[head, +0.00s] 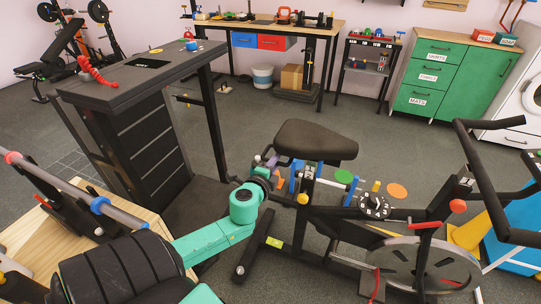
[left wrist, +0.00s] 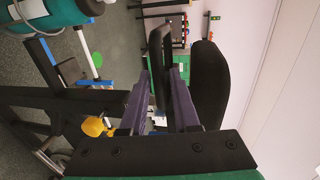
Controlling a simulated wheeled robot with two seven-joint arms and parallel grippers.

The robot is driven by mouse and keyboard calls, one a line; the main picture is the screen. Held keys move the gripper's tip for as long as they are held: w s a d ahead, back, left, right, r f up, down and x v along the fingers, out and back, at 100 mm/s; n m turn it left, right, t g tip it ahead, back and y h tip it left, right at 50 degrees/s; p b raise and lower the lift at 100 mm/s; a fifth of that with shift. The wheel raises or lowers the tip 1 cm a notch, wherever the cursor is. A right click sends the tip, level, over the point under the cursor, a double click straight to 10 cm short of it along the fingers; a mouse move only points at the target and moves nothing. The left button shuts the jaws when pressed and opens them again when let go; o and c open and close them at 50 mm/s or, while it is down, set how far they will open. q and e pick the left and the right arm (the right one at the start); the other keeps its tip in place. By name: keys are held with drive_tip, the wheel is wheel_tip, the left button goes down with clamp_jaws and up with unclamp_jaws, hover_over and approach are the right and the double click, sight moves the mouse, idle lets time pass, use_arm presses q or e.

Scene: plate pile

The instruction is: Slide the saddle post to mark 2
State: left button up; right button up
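The exercise bike's black saddle (head: 315,138) sits above a frame with blue uprights (head: 318,178), a yellow knob (head: 303,198) and small numbered markings too small to read. My left gripper (head: 267,163) is left of and below the saddle, beside the blue uprights. In the left wrist view its two purple-grey fingers (left wrist: 160,105) stand apart, with a visible gap. The saddle (left wrist: 210,85) is close beyond them, and the yellow knob (left wrist: 95,127) is to their left. I cannot tell whether the fingers touch anything. My right gripper is not in view.
A dark desk (head: 140,75) stands at left.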

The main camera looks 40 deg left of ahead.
use_arm(q)
drive_tip(key=b+v, duration=0.1)
drive_tip(key=v, duration=1.3)
drive_tip(key=shift+s+d, duration=0.1)
drive_tip(key=s+a+f+n+g+h+p, duration=0.1)
drive_tip(key=s+f+n+g+p, duration=0.25)
drive_tip(key=f, duration=1.15)
drive_tip(key=s+f+n+g+h+p, duration=0.1)
drive_tip(key=s+f+n+g+p, duration=0.3)
drive_tip(key=f, duration=1)
drive_tip(key=s+d+f+n+g+h, duration=0.1)
drive_tip(key=s+d+f+n+g, duration=0.1)
drive_tip(key=s+f, duration=0.5)
drive_tip(key=s+d+f+n+g+h+p, duration=0.1)
drive_tip(key=s+d+f+g, duration=0.3)
drive_tip(key=s, duration=0.7)
wheel_tip(320, 180, down, 3)
drive_tip(key=shift+d+f+n+h, duration=0.1)
drive_tip(key=shift+d+n+h, duration=0.5)
drive_tip(key=shift+d, duration=0.6)
